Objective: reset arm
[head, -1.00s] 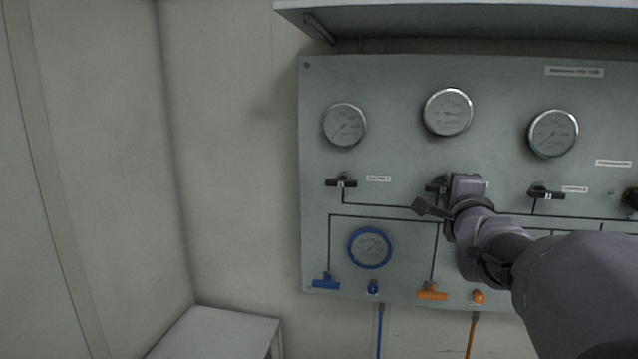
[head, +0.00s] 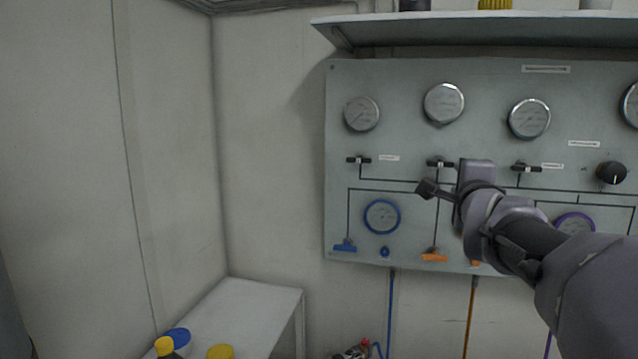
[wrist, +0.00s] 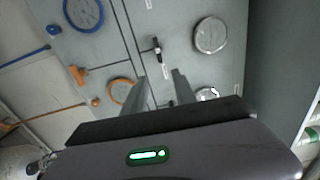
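My gripper (head: 428,189) is in front of the grey air panel (head: 400,240) in the head view, seen from behind and the side. In the wrist view its two fingers (wrist: 160,90) stand apart with a gap between them and nothing held. A black valve handle (head: 439,163) sits just above the gripper in the head view. A black handle (wrist: 157,50) also shows beyond the fingertips in the wrist view, apart from them. My arm hides part of the panel's lower right.
Round gauges (head: 444,103) line the panel. A blue handle (head: 345,247) and an orange handle (head: 434,257) sit along its lower edge. A shelf (head: 480,27) juts out above. A white bench (head: 250,300) with yellow-capped and blue items stands at lower left.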

